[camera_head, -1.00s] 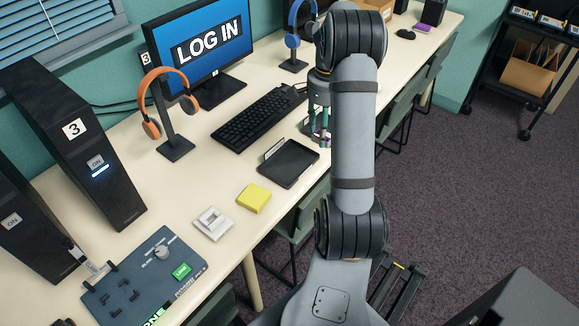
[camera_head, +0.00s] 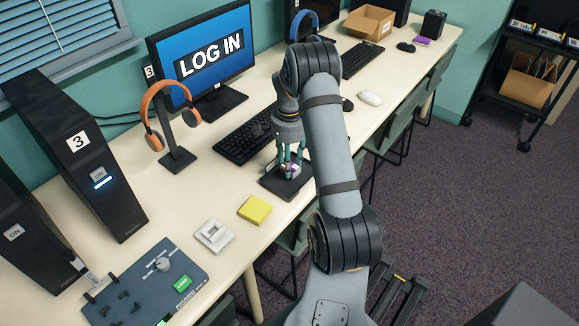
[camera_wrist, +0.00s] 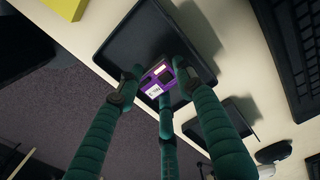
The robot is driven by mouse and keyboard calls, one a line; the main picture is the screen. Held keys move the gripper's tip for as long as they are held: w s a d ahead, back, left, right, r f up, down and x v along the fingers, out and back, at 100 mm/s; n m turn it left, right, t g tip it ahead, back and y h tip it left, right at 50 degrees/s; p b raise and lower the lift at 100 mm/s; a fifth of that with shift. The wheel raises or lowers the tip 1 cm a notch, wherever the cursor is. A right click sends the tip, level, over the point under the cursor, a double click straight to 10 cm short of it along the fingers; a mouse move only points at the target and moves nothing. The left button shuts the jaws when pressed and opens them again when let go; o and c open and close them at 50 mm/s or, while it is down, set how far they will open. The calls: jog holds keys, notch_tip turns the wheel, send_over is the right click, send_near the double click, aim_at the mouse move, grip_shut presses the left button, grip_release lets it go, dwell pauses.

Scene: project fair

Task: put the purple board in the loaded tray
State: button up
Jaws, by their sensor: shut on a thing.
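My gripper (camera_head: 291,164) has green fingers, shut on the small purple board (camera_head: 289,169). The wrist view shows the fingertips around the board (camera_wrist: 158,77), which has white and dark parts on it. The board is over a flat black tray (camera_head: 269,183); I cannot tell whether it touches the tray floor. In the wrist view the visible floor of this tray (camera_wrist: 130,40) looks bare. A second dark tray (camera_wrist: 204,124) lies beside it in the wrist view. My arm hides it in the head view. I cannot tell which tray is the loaded one.
A yellow block (camera_head: 254,210) and a white switch-like piece (camera_head: 214,236) lie nearer on the table. A keyboard (camera_head: 243,136) and an orange headphone stand (camera_head: 172,130) are behind and left. A control panel (camera_head: 146,283) is at the front left.

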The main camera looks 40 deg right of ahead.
jog(key=shift+f, duration=1)
jog(key=shift+f, duration=0.15)
jog(key=o, duration=0.9)
notch_tip(320, 180, up, 12)
jog(key=shift+r+p, duration=0.15)
jog(key=shift+p, duration=0.15)
